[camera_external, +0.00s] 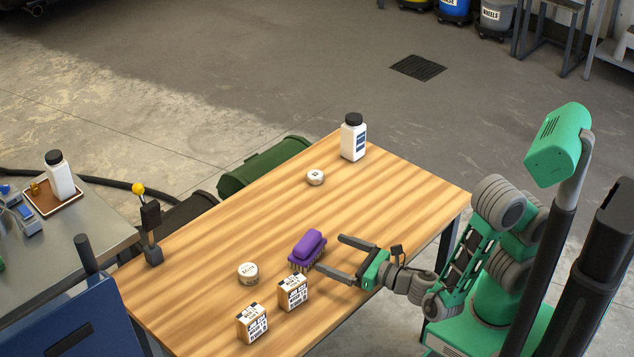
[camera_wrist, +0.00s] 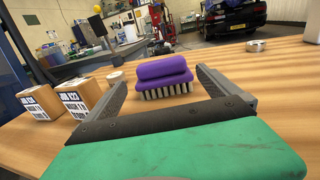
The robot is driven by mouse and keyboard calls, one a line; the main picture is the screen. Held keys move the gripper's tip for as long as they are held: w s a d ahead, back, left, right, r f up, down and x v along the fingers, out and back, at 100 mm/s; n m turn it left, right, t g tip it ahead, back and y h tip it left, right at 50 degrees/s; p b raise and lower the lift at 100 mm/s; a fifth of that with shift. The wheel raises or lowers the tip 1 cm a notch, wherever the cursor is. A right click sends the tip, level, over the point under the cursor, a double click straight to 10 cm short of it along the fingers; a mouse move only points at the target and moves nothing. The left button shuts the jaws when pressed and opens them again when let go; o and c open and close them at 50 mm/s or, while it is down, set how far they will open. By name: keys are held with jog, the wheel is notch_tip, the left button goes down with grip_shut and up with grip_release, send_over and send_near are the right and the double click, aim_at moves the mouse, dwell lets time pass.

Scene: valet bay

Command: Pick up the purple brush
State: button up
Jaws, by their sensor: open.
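The purple brush (camera_external: 308,246) stands bristles down on the wooden table (camera_external: 385,188), with a rounded purple grip on top. In the wrist view the brush (camera_wrist: 163,76) is upright just ahead of my gripper, between the lines of the two fingers. My gripper (camera_external: 329,256) is open and empty, low over the table on the brush's right side. Its fingers (camera_wrist: 160,84) point toward the brush, and one fingertip looks close to it. I cannot tell whether that finger touches it.
Two labelled boxes (camera_external: 293,292) (camera_external: 252,323) stand near the front of the brush. A round tin (camera_external: 248,273) is left of it. A smaller round tin (camera_external: 315,177) and a white bottle (camera_external: 353,138) stand farther back. The table's right part is clear.

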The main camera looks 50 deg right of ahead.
aim_at(314, 245)
jog(key=x, duration=0.6)
jog(key=shift+w+d+r, duration=0.1)
jog(key=shift+w, duration=0.05)
jog(key=x, duration=0.5)
jog(key=shift+w, duration=0.3)
jog(key=c, duration=1.2)
